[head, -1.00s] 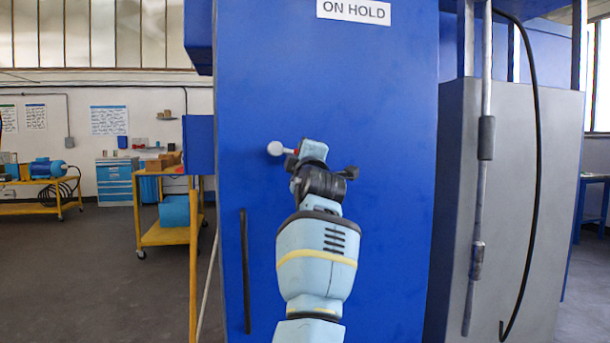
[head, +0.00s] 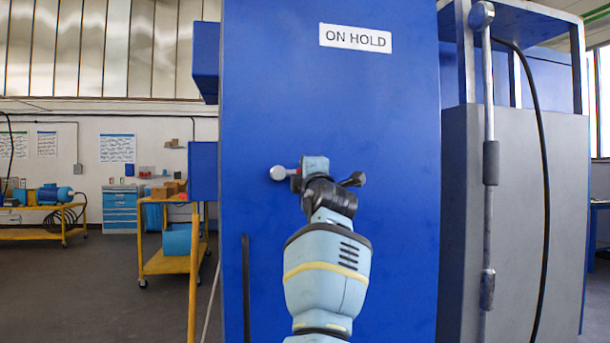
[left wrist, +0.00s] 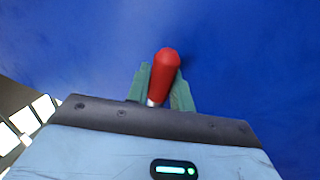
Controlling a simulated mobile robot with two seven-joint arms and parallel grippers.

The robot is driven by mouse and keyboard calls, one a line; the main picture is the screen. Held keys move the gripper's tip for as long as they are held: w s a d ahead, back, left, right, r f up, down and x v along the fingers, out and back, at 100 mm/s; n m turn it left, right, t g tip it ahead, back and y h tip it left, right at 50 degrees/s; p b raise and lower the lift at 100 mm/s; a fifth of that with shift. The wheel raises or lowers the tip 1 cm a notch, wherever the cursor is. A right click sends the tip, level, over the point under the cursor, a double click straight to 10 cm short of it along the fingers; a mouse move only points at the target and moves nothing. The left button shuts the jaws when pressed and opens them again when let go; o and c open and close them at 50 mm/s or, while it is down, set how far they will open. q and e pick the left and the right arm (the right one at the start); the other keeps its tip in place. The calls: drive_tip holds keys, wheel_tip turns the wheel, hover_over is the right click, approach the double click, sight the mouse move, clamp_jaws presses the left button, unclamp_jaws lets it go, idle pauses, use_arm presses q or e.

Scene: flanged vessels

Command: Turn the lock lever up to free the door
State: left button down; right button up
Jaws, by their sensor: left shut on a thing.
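The lock lever has a red grip, which shows in the left wrist view (left wrist: 165,72) with a short silver shaft below it. My left gripper (left wrist: 161,88) is shut on this red grip, one green finger on each side. In the head view, a pale round end of the lever (head: 278,173) shows just left of the gripper, with a small spot of red beside it. My gripper and wrist hide most of the lever there. The blue door (head: 400,120) is a flat upright face behind the gripper. My right gripper is not in view.
An "ON HOLD" sign (head: 355,38) is on the blue face above. A long black bar (head: 246,290) stands upright at lower left. A grey cabinet (head: 535,200) with a pipe and black cable is at right. A yellow cart (head: 168,262) stands on open floor at left.

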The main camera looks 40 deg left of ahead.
use_arm(q)
drive_tip(key=c, duration=1.3)
unclamp_jaws()
drive_tip(key=shift+r, duration=0.1)
drive_tip(key=shift+o, duration=0.2)
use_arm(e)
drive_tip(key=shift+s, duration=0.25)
use_arm(q)
drive_tip(key=shift+d, duration=0.1)
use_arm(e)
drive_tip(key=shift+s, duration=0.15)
use_arm(q)
drive_tip(key=v, duration=0.7)
drive_tip(key=shift+s+d+b, duration=0.25)
drive_tip(key=shift+b, duration=0.1)
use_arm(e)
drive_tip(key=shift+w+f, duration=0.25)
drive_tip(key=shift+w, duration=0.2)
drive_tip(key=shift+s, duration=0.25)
